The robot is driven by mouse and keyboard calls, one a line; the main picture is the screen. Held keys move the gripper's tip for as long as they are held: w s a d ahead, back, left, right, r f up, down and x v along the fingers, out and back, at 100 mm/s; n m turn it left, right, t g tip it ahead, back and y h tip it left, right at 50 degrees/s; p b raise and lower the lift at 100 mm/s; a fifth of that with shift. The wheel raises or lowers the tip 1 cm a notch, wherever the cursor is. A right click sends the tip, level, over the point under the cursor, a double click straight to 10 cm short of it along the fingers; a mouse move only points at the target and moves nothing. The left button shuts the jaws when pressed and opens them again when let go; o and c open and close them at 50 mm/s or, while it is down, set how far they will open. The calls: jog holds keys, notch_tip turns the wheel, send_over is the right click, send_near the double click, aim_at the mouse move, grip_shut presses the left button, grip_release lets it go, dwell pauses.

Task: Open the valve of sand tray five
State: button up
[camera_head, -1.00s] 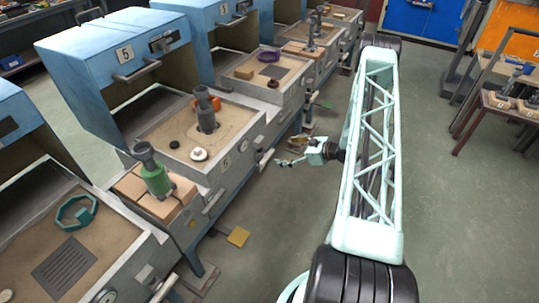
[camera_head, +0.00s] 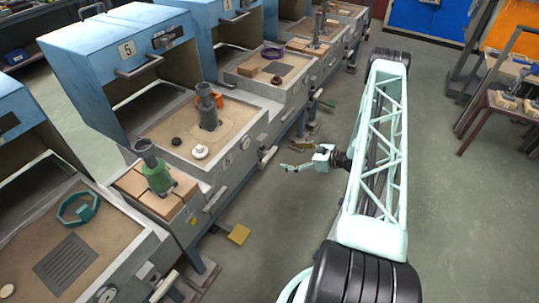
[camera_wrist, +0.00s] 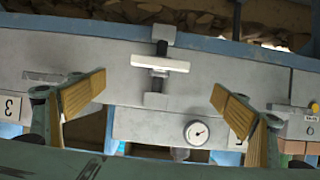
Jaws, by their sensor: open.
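Sand tray five (camera_head: 226,165) is the grey-walled, sand-filled tray in the middle of the head view, with a 5 on its front and on the blue hood behind. Its valve handle (camera_head: 268,155) is a small white bar on the front side. In the wrist view, a white bar handle (camera_wrist: 160,63) on a dark stem sits upper middle, between grey brackets on a grey wall. My gripper (camera_head: 287,157) is open and empty, beside the front of tray five. In the wrist view, its tan-padded fingers (camera_wrist: 160,82) stand apart at either side below the handle, not visibly touching it.
A round gauge (camera_wrist: 197,132) is below the handle in the wrist view. Bricks and a green tool (camera_head: 157,178) stand left of tray five. A yellow pedal (camera_head: 239,234) juts out near the floor.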

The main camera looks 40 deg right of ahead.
aim_at(270, 154)
jog(key=shift+b+x, duration=0.75)
jog(key=shift+x, duration=5.95)
jog(key=shift+c, duration=0.2)
jog(key=c, duration=1.1)
